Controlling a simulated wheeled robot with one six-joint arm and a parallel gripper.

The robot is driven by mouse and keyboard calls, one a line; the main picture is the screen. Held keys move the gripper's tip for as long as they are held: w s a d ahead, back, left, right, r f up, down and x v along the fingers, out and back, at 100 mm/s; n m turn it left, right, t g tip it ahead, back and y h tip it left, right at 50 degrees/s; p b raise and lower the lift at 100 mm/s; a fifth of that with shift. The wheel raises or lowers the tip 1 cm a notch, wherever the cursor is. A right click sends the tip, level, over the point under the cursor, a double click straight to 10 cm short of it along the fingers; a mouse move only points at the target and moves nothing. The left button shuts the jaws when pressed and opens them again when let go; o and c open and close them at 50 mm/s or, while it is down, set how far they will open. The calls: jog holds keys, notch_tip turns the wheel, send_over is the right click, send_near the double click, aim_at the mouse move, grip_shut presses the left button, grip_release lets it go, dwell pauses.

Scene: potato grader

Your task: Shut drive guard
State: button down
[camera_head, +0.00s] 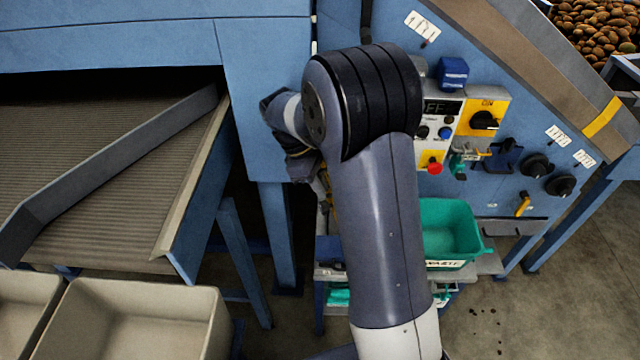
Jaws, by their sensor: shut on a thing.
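My gripper (303,168) shows only in part at the left of my arm's dark elbow, in front of the blue machine frame. My own forearm and elbow hide its fingertips. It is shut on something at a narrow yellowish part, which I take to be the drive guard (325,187). Only a sliver of that part shows beside my arm, low on the machine's front. The rest of it is hidden, so I cannot tell how far open or shut the guard stands.
Right of my arm is a control panel with a yellow switch plate (483,118), a red button (434,168) and black knobs. A green bin (450,232) stands below. A ribbed conveyor (110,165) and beige crates (135,320) lie left.

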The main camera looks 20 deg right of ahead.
jog(key=shift+s+d+n+h+p, duration=0.15)
jog(key=shift+d+n, duration=0.25)
jog(key=shift+d, duration=0.1)
jog(key=shift+s+d+n+h+p, duration=0.1)
jog(key=shift+d+n+h+p, duration=0.05)
jog(key=shift+d+n, duration=0.3)
jog(key=w+d+n+t+p, duration=0.4)
jog(key=d+n+p, duration=0.3)
jog(key=d+n, duration=0.4)
jog(key=shift+w+d+t, duration=0.3)
jog(key=shift+w+d, duration=0.15)
jog(key=shift+d, duration=0.3)
jog(key=c, duration=1.5)
grip_release()
